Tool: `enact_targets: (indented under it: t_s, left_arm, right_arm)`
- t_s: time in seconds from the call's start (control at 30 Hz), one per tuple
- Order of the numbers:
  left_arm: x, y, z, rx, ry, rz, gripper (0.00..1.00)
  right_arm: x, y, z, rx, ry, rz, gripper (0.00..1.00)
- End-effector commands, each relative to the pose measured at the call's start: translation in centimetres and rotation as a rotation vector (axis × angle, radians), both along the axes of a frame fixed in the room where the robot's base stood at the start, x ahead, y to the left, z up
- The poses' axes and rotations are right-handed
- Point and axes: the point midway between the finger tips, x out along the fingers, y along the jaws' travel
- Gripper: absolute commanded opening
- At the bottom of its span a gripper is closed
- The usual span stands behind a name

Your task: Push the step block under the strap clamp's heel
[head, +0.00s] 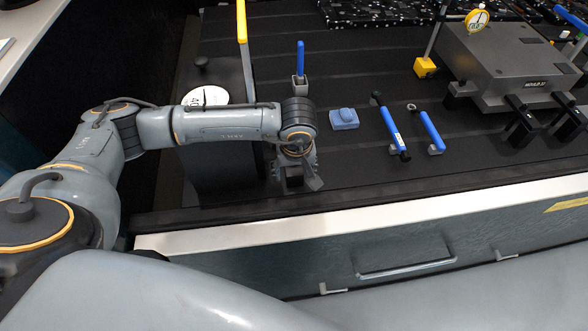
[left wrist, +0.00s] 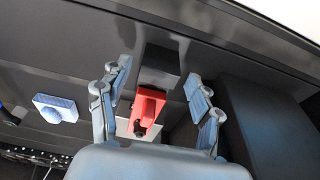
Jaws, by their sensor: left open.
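My left gripper (head: 295,182) points down over the dark table near its front edge. In the left wrist view its two fingers (left wrist: 158,92) are spread apart. A red piece (left wrist: 150,103) with a dark part on it shows between the fingers, with a dark block (left wrist: 160,68) beside it. I cannot tell whether either is the step block, nor whether a finger touches them. In the head view the gripper hides most of this spot. Black strap clamps (head: 519,104) stand at the front of the grey mould (head: 505,62) at right; their heels are too small to judge.
A blue block (head: 344,119) lies right of the gripper and shows in the left wrist view (left wrist: 55,107). Two blue-handled tools (head: 391,128) (head: 432,131) lie farther right. A grey holder with a blue handle (head: 300,62) stands behind. A dial gauge (head: 477,19) is near the mould.

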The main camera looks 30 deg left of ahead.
Motion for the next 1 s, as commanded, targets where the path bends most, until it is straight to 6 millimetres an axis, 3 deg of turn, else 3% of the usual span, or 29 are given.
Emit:
enact_targets:
  t_s: [1.0]
  left_arm:
    - [0.1, 0.0, 5.4, -0.001, -0.003, -0.001, 0.64]
  right_arm:
    - [0.0, 0.0, 2.3, 0.000, 0.000, 0.000, 0.40]
